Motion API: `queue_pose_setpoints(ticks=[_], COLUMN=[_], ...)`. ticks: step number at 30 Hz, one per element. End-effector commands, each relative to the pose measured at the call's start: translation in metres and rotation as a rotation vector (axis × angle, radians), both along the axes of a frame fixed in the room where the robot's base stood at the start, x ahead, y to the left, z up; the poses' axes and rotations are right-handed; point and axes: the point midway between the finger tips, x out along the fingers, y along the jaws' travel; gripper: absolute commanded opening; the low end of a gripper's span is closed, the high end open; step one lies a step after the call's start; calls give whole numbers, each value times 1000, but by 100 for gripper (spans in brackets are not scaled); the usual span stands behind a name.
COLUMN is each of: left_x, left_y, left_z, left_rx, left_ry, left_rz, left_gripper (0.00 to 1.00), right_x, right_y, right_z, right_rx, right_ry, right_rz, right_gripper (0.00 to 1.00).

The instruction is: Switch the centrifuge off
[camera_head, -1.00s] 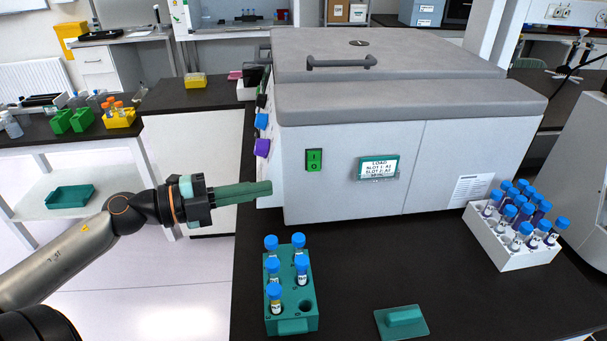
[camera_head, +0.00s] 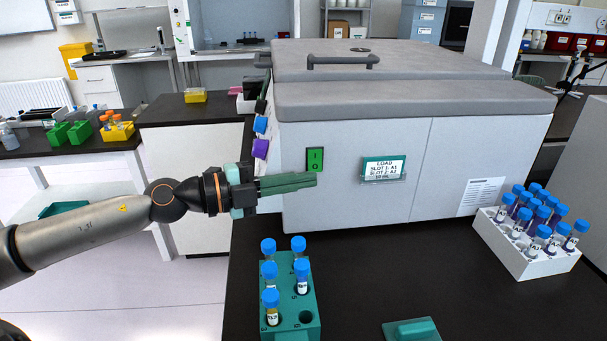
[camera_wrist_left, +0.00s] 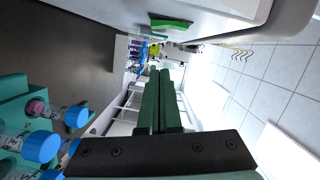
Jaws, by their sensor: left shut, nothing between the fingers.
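The centrifuge (camera_head: 350,205) is a large grey-white machine with its lid down. Its green power switch (camera_head: 315,159), marked I above O, sits on the front panel at the left. In the left wrist view the switch (camera_wrist_left: 171,23) shows near the top, on the panel's edge. My left gripper (camera_head: 314,180) is shut and empty, its green fingers pointing right. In the head view the fingertips lie just below the switch. In the left wrist view the fingers (camera_wrist_left: 156,72) show a gap from the switch. My right gripper is not in view.
A teal rack (camera_head: 290,330) with blue-capped tubes stands on the dark bench below my left gripper. A white rack (camera_head: 533,264) of tubes is at the right. A teal lid-like piece (camera_head: 411,330) lies at the front. A label display (camera_head: 384,169) is on the centrifuge's front.

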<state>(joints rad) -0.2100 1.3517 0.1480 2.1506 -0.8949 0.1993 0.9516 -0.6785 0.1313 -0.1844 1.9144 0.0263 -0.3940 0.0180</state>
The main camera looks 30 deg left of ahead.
Motion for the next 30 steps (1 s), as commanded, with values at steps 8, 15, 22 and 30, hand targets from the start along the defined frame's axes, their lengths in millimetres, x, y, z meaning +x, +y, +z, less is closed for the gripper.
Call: queue_pose_setpoints(ticks=[8, 15, 22, 30], left_x=[9, 25, 38, 40], left_y=[-7, 4, 14, 16], left_z=[1, -7, -11, -12], left_rx=[5, 2, 5, 5], left_ry=[-5, -5, -4, -1], left_rz=[0, 2, 3, 0], left_gripper=[0, 0, 0, 0], right_x=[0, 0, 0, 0], right_y=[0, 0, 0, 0], right_z=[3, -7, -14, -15], right_rx=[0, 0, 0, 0], right_ry=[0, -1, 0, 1], right_rz=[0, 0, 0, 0], right_gripper=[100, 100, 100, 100])
